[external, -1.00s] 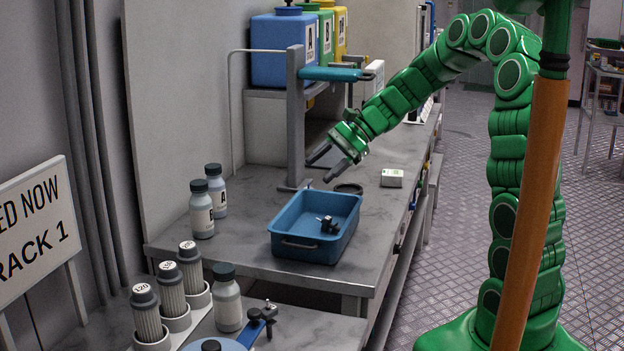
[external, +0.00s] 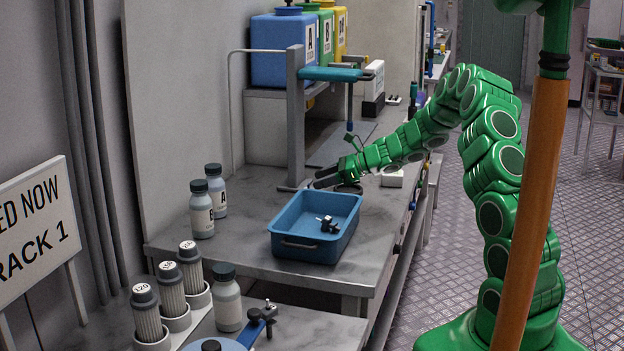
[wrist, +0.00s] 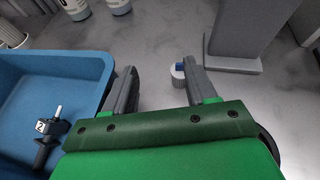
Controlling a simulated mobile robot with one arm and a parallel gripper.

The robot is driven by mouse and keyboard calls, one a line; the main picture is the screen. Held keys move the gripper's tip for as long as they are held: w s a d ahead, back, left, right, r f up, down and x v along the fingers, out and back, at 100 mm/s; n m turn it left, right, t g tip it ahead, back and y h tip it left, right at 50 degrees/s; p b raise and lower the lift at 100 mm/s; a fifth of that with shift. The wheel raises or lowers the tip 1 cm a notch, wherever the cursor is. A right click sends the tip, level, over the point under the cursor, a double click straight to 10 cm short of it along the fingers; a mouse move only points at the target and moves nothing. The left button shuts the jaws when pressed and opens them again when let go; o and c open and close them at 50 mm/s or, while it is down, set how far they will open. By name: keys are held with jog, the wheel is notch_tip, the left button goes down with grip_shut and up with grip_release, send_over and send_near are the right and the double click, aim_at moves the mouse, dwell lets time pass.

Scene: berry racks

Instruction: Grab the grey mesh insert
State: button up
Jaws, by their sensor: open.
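My gripper (external: 322,181) is low over the table just behind the blue tray, its fingers apart. In the wrist view the open fingers (wrist: 160,75) have grey tabletop between them. A small pale grey cylinder with a blue spot (wrist: 178,75) shows beside the right finger; contact cannot be told. A dark round rim (wrist: 267,150) shows partly behind my gripper's palm, most of it hidden. I cannot tell surely which thing is the grey mesh insert. Ribbed grey cylinders with dark caps (external: 171,290) stand in white holders at the front left.
The blue tray (external: 288,245) holds a small black fitting (external: 327,224). A grey stand (external: 296,120) rises just behind my gripper. Two bottles (external: 202,210) stand to the left, and a small white box (external: 392,179) lies to the right. Tabletop between bottles and tray is clear.

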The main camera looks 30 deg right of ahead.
aim_at(309, 188)
jog(key=shift+w+d+f+m, duration=0.35)
jog(key=shift+f, duration=0.2)
jog(key=shift+w+d+f+m, duration=0.3)
jog(key=shift+d+f+m, duration=0.05)
jog(key=shift+f, duration=0.2)
jog(key=shift+t, duration=0.3)
jog(key=shift+w+d+x, duration=0.15)
jog(key=shift+x, duration=1.75)
jog(key=shift+w+d+x, duration=0.15)
jog(key=shift+x, duration=1.8)
jog(key=shift+f, duration=0.15)
grip_shut()
